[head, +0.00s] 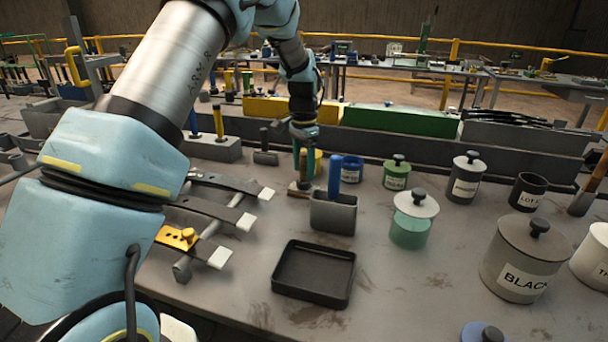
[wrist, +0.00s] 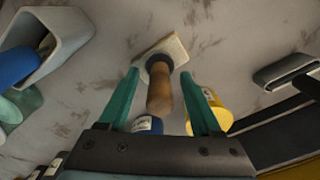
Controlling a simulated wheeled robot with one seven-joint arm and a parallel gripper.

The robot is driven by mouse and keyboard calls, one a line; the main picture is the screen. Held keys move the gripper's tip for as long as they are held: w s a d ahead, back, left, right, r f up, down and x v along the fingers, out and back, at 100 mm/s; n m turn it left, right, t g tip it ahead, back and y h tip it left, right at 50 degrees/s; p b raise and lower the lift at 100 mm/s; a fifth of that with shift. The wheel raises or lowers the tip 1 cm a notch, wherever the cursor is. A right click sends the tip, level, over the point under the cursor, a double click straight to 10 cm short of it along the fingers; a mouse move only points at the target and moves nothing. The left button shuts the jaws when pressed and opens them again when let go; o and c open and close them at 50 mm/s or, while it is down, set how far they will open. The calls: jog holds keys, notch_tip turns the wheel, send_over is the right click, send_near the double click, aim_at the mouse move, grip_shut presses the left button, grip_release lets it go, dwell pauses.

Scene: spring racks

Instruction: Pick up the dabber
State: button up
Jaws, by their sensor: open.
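The dabber has a brown wooden handle (wrist: 160,92), a dark collar and a pale flat pad (wrist: 172,47). In the head view the dabber (head: 303,171) stands on the bench just behind a grey holder with a blue-handled tool. My gripper (wrist: 159,75) points down over it with its green fingers open. The handle lies between the two fingers in the wrist view, with a visible gap on each side. In the head view my gripper (head: 304,152) is around the upper handle, and its fingers partly hide it.
The grey holder (head: 333,216) with its blue tool (head: 335,176) stands close in front. A yellow container (wrist: 208,116) and a blue jar (head: 351,170) are close by.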

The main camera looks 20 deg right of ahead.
jog(key=shift+f, duration=0.1)
jog(key=shift+c, duration=0.3)
grip_shut()
